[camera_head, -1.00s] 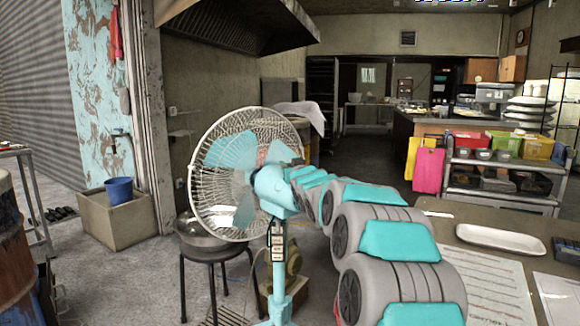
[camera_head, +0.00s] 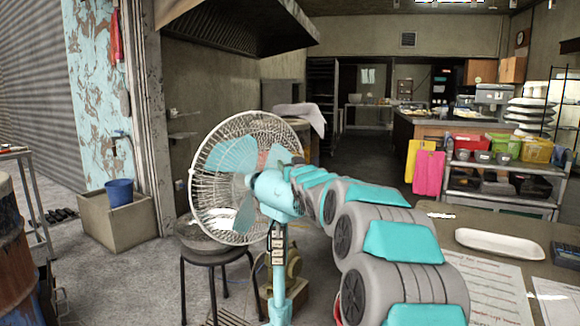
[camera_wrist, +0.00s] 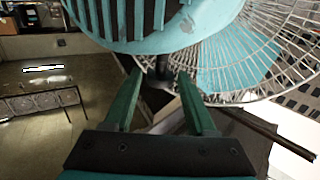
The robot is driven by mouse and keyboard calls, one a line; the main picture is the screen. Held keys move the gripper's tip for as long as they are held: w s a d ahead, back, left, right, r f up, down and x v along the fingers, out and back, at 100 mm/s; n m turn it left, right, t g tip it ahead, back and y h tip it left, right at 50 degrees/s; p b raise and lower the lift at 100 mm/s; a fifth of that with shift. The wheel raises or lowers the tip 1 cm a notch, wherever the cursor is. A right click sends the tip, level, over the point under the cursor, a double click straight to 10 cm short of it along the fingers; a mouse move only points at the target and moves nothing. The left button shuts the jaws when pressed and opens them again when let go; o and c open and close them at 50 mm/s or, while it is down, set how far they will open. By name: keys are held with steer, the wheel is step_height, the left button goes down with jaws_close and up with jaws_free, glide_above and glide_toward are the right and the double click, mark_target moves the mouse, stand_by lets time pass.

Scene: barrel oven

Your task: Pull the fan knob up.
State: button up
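The turquoise standing fan (camera_head: 236,162) has a white wire cage and stands left of my arm in the head view. In the wrist view its vented motor housing (camera_wrist: 95,22) fills the top, with the cage (camera_wrist: 262,50) at the right. A small dark knob or stem (camera_wrist: 163,80) shows at the housing's lower edge. My gripper (camera_wrist: 159,74) has its two green fingers apart, with the tips close to the housing and on either side of this dark part. I cannot tell whether they touch it. In the head view my arm hides the gripper.
A round black stool (camera_head: 210,256) with a metal bowl stands behind the fan at left. A table (camera_head: 470,236) with a white tray (camera_head: 499,243) and papers is at right. A shelf cart (camera_head: 500,185) stands farther back. The floor at left is partly clear.

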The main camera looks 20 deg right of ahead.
steer(key=shift+o, duration=0.7)
steer(key=shift+f, duration=0.1)
steer(key=shift+s+a+f, duration=0.1)
steer(key=shift+s, duration=0.75)
steer(key=s+b, duration=0.1)
steer(key=s, duration=0.5)
steer(key=shift+a+b, duration=0.3)
steer(key=shift+a, duration=0.05)
